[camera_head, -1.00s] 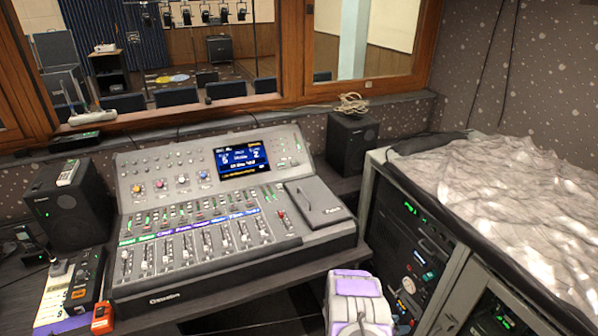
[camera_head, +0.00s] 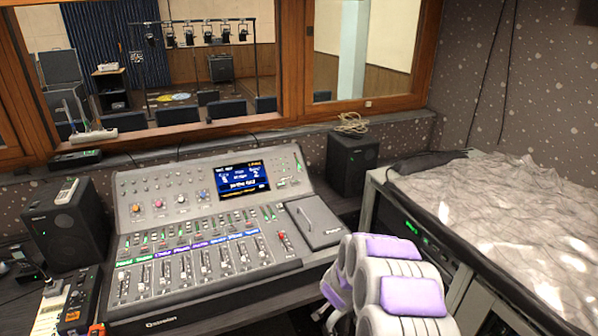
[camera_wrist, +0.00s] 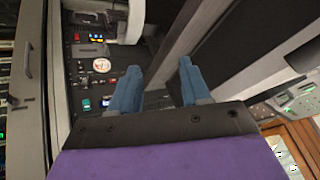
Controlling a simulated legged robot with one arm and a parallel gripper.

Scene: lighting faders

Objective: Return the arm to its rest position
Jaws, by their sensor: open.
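My arm, white-grey with purple pads, shows folded at the bottom right of the head view, in front of the equipment rack (camera_head: 398,226). The lighting console (camera_head: 205,232) stands to its left, with rows of faders and a lit blue screen (camera_head: 242,177). My gripper (camera_wrist: 157,82) shows in the wrist view with its two blue fingers apart and nothing between them. Past the fingers lies a dark rack panel (camera_wrist: 95,75) with small lights and a round dial. My gripper is not clearly visible in the head view.
A black speaker (camera_head: 350,165) stands behind the console's right end, another speaker (camera_head: 68,222) at its left. A crumpled grey cover (camera_head: 520,200) lies on the rack. A wood-framed window (camera_head: 290,60) is behind. A walkie-talkie-like black device (camera_head: 78,300) sits front left.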

